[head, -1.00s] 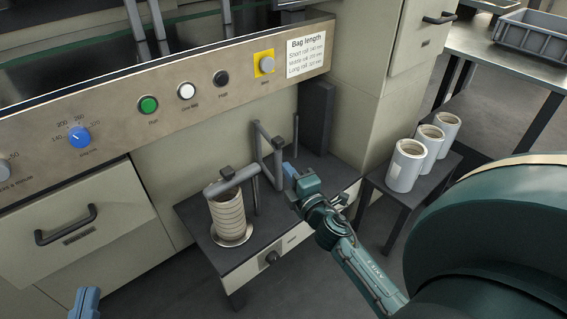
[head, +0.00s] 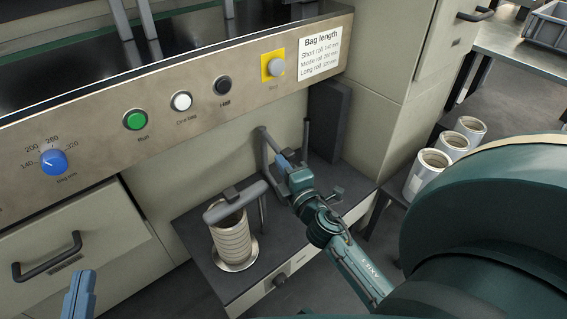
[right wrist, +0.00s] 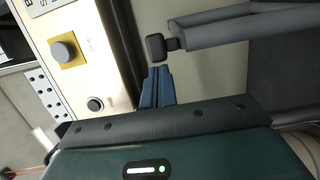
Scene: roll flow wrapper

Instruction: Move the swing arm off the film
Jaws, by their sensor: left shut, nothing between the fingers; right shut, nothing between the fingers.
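The film roll (head: 231,241), ribbed and cream-coloured, stands upright on a round plate on the low dark stand. The grey swing arm (head: 240,202) lies across the top of the roll, with a dark block on it. My right gripper (head: 282,160) is shut and empty, to the right of the roll, close beside the bent grey tubing. In the right wrist view, its blue fingers (right wrist: 157,85) are together just below a dark block (right wrist: 156,47) on a grey tube; I cannot tell whether they touch. My left gripper (head: 78,296) is shut and empty at the lower left, away from the stand.
The machine's front panel, with a green button (head: 135,120) and a blue dial (head: 53,163), overhangs behind the stand. An upright dark block (head: 328,120) and a thin post stand behind my right gripper. Several white rolls (head: 428,174) stand at the right, partly hidden by my arm.

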